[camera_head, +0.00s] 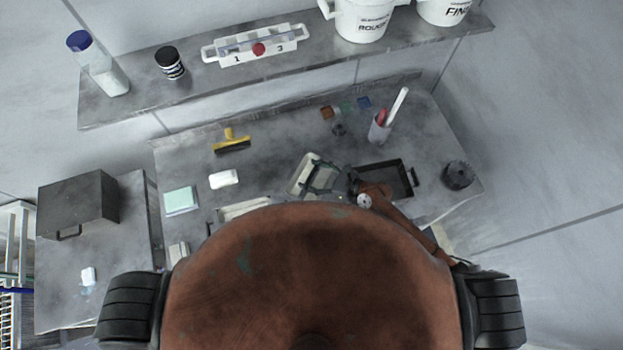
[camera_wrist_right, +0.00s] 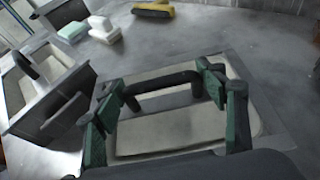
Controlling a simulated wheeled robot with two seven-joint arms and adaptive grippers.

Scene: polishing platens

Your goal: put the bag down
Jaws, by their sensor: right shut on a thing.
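I cannot make out a clear bag. My right gripper (camera_head: 345,184) reaches from the lower right to a pale flat thing in a grey square frame (camera_head: 304,174) on the bench. In the right wrist view the same pale piece (camera_wrist_right: 175,130) lies in its frame below my green fingers. The fingers of the right gripper (camera_wrist_right: 160,85) stand at both ends of a dark bar handle (camera_wrist_right: 165,87) and are shut on it. I cannot tell whether the piece rests or hangs slightly above the bench. My left gripper is out of view.
Near it are a dark tray (camera_head: 402,166), a cup with tools (camera_head: 380,130), a yellow brush (camera_head: 232,142), a white block (camera_head: 224,179) and a green block (camera_head: 181,200). A second framed box (camera_wrist_right: 62,125) stands left in the wrist view. Mid-bench is partly clear.

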